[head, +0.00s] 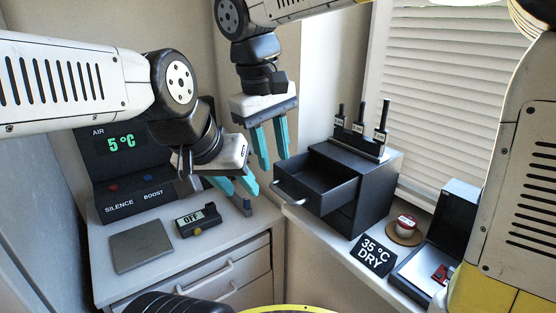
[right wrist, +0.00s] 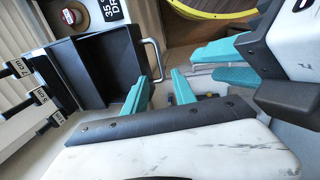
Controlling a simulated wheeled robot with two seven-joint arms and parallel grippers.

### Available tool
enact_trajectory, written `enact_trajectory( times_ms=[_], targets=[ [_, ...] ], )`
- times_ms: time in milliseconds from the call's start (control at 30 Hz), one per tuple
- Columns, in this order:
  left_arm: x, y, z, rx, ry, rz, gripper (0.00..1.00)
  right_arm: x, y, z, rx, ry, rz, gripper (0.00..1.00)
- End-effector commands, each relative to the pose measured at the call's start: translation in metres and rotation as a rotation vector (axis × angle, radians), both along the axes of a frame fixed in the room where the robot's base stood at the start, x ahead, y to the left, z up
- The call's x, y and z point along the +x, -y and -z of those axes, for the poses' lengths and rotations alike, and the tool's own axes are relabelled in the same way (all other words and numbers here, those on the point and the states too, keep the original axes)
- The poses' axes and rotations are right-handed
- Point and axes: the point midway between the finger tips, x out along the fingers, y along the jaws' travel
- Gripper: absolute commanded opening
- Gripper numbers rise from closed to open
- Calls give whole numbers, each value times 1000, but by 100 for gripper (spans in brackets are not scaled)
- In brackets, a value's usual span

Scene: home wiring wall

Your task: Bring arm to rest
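My right gripper (head: 272,160) hangs down from the top middle in the head view. Its two teal fingers are apart with nothing between them, just left of an open drawer. In the right wrist view its fingers (right wrist: 163,90) also stand apart and empty. My left gripper (head: 240,188) is lower and to the left, tilted down to the right above the counter. Its teal fingers are spread with a gap and hold nothing visible. It also shows at the right of the right wrist view (right wrist: 205,65), close to the right gripper's fingers.
The black cabinet (head: 378,190) has its top drawer (head: 317,181) pulled out, looking empty. Tools stand in a rack (head: 357,145) on top. A "35 °C DRY" sign (head: 373,254) and a red-and-white round item (head: 405,226) are right. An "OFF" device (head: 197,220) and grey plate (head: 141,246) lie on the left counter.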

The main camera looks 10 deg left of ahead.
Motion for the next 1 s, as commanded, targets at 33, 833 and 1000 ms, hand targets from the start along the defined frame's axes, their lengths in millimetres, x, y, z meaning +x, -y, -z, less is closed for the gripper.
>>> enact_trajectory(
  times_ms=[33, 833, 1000],
  targets=[
    [0, 0, 0, 0, 0, 0, 36, 0, 0, 0, 0, 0, 0, 32],
    [0, 0, 0, 0, 0, 0, 36, -38, 194, 26, 414, 252, 512, 32],
    [0, 0, 0, 0, 0, 0, 36, -54, 221, 40, 516, 338, 626, 32]
  ],
)
